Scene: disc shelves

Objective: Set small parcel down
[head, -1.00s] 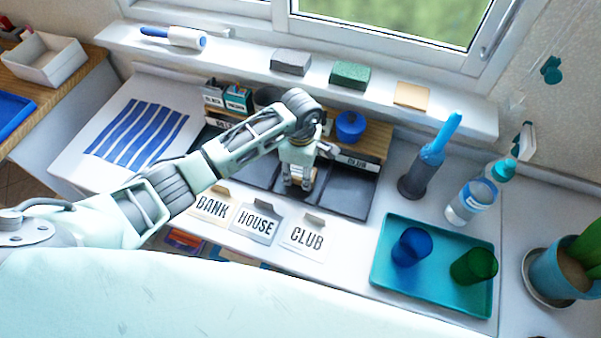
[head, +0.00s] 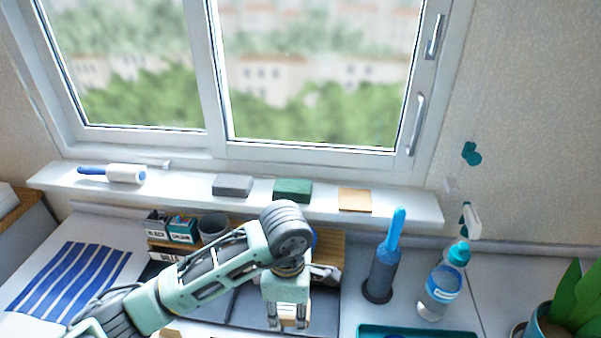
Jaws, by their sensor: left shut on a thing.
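My left gripper (head: 288,318) points down over the dark sorting tray (head: 245,303), near the bottom edge of the head view. It is shut on the small parcel (head: 289,310), a small tan piece that shows only in part between the fingers. The lower end of the fingers is close to the picture's edge, so I cannot tell whether the parcel touches the tray floor. My left wrist and forearm hide part of the tray and the wooden strip behind it. My right gripper is not in view.
The windowsill behind holds a lint roller (head: 113,174), a grey block (head: 232,185), a green sponge (head: 293,190) and a tan block (head: 355,200). A blue-handled brush (head: 384,262), a bottle (head: 440,285), a teal tray (head: 420,331) and a plant (head: 570,305) stand at right.

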